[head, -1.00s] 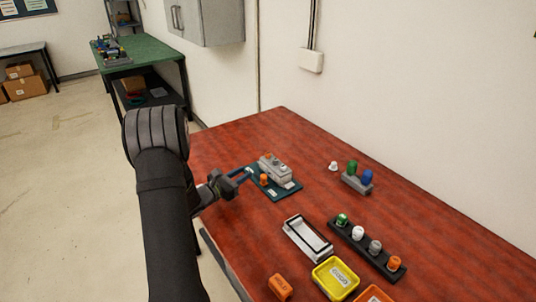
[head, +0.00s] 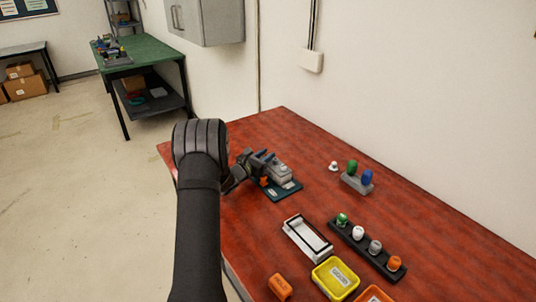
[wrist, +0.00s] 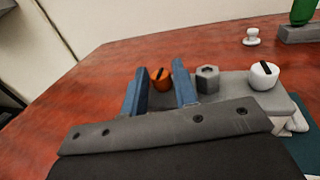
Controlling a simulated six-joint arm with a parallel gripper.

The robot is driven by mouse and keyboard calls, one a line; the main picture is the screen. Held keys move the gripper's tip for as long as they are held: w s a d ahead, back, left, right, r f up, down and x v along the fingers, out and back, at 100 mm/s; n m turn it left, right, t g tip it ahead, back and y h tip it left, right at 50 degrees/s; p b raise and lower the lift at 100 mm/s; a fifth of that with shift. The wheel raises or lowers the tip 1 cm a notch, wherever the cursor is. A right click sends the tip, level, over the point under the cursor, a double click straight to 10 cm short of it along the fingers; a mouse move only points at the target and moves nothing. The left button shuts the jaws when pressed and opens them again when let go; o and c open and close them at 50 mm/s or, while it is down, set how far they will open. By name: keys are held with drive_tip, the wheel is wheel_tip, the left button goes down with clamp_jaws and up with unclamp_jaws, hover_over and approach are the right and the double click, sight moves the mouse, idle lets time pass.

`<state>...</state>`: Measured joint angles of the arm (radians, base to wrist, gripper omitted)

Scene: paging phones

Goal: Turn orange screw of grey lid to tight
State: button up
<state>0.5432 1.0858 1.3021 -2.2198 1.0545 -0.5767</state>
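The grey lid (head: 281,172) lies on a teal plate (head: 287,190) on the red table; it also shows in the wrist view (wrist: 236,88). Its orange screw (wrist: 160,77), with a dark slot on top, is at the lid's left end in the wrist view. A grey hex nut (wrist: 207,78) and a white slotted screw (wrist: 264,74) stand to its right. My gripper (head: 265,155) is at the lid. Its blue fingers (wrist: 158,66) are apart, one on each side of the orange screw, with small gaps showing. The screw's lower part is hidden.
A white tray (head: 290,232), a dark rack of knobs (head: 358,246) and a yellow bin (head: 322,286) are nearer. A grey block (head: 350,181) with green and blue knobs is right. The table's far-left corner is clear.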

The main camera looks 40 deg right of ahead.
drive_tip(key=shift+x, duration=0.8)
clamp_jaws()
drive_tip(key=shift+m+g, duration=0.3)
drive_tip(key=shift+g, duration=0.1)
drive_tip(key=m+g, duration=0.2)
drive_tip(key=g, duration=0.1)
drive_tip(key=m+g, duration=0.2)
drive_tip(key=g, duration=0.2)
drive_tip(key=shift+w+m, duration=0.1)
drive_tip(key=shift+m, duration=0.2)
drive_tip(key=shift+m+g+y, duration=0.6)
drive_tip(key=shift+m+g, duration=0.5)
drive_tip(key=shift+g, duration=0.55)
drive_tip(key=shift+m+g+y, duration=0.6)
drive_tip(key=shift+m+g, duration=0.5)
drive_tip(key=shift+g, duration=0.55)
drive_tip(key=shift+m+g+y, duration=0.4)
drive_tip(key=shift+m+g, duration=0.1)
drive_tip(key=shift+g, duration=0.1)
